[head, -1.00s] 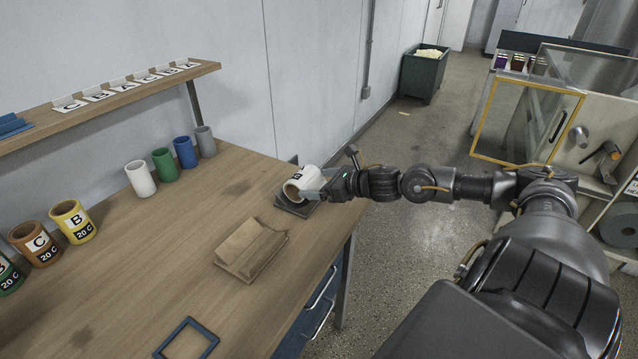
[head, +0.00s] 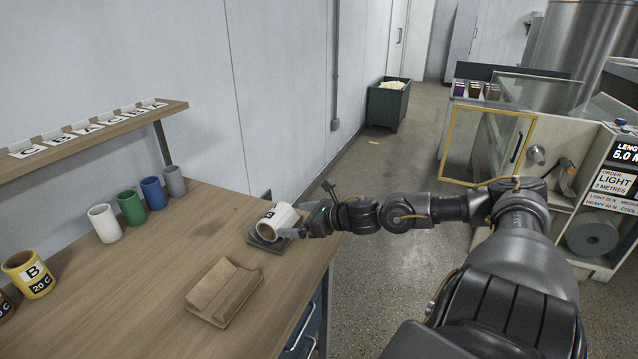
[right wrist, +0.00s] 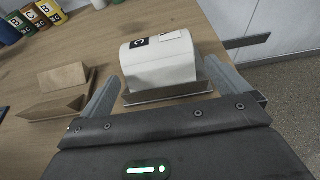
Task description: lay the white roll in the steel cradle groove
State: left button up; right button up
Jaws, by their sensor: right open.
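The white roll (head: 275,221), with a black-and-white label, lies on its side on the dark grey steel cradle (head: 270,245) at the table's right edge. In the right wrist view the roll (right wrist: 160,65) rests on the cradle, whose near lip (right wrist: 165,93) shows below it. The groove itself is hidden under the roll. My right gripper (head: 300,228) is open at the roll's right end. In the right wrist view its two fingers (right wrist: 163,88) stand apart, toward either side of the roll's near end. I cannot tell whether they touch it. My left gripper is not in view.
A tan grooved block (head: 222,296) lies nearer on the wooden table (head: 130,310). White, green, blue and grey cups stand along the wall, and a yellow B cup (head: 28,275) is at the left. A shelf (head: 90,140) with letter cards hangs above.

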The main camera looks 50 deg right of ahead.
pick_arm(q)
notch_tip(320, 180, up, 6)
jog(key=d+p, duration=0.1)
jog(key=p, duration=0.5)
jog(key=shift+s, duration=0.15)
pick_arm(e)
jog(key=v, duration=0.9)
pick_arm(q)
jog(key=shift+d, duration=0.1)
